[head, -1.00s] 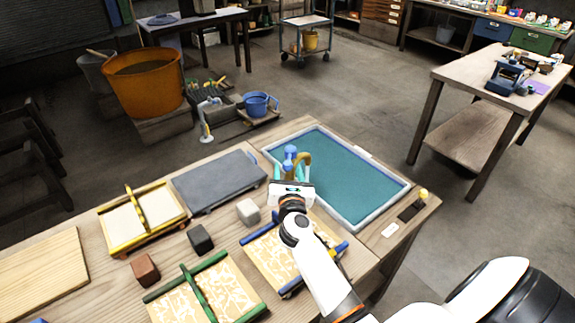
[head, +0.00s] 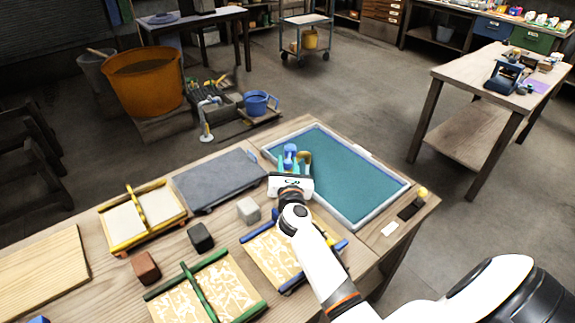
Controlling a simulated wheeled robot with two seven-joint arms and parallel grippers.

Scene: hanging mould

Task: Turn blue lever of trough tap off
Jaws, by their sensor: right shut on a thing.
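The trough (head: 385,205) is a pale-rimmed basin of teal water set in the wooden bench. Its tap has a brass spout (head: 306,158) at the trough's left edge. The blue lever (head: 290,150) stands upright just left of the spout. My right gripper (head: 290,165) reaches up to the tap from the front, its teal fingers on either side of the lever's lower part. It is shut on the blue lever; its white body hides the tap's base. My left gripper is not in view.
A dark grey slab (head: 218,180) lies left of the tap. A yellow-framed mould (head: 143,217), a green-barred mould (head: 205,292) and a blue-barred mould (head: 262,258) lie nearer. Small blocks, including a grey one (head: 248,210), sit between them. A yellow-knobbed fitting (head: 421,192) is at right.

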